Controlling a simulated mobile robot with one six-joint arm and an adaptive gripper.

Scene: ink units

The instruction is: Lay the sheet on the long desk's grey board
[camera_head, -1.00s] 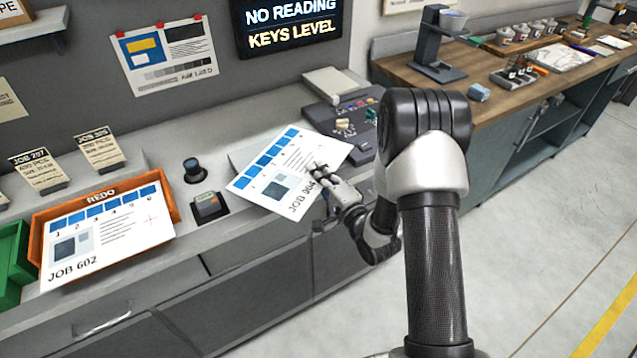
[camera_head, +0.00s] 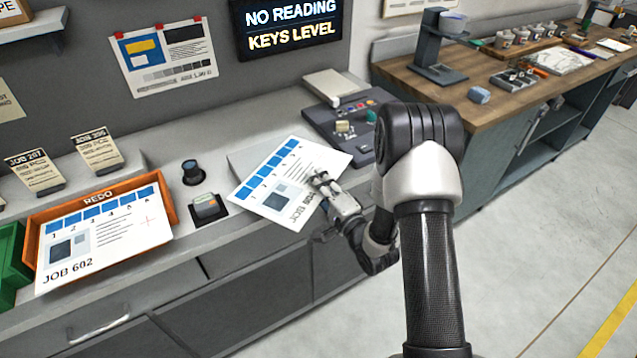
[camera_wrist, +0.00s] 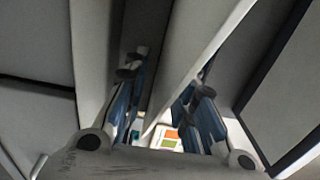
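The sheet (camera_head: 268,198), white with a row of blue squares and job lettering, is over the grey board (camera_head: 243,156) on the long desk. It covers most of the board and reaches out past its front side. I cannot tell whether the sheet touches the board. My gripper (camera_head: 322,182) is at the sheet's right front edge and appears shut on it. In the wrist view, my gripper's blue-padded fingers (camera_wrist: 165,100) stand either side of a pale thin strip, which looks like the sheet edge-on. Part of the lettering is hidden by the gripper.
An orange REDO tray (camera_head: 172,205) holds another sheet (camera_head: 115,240) at left, beside a green bin (camera_head: 12,262). A dark knob (camera_head: 192,170) and a small boxed device (camera_head: 206,206) stand left of the board. A control console (camera_head: 350,125) stands behind right.

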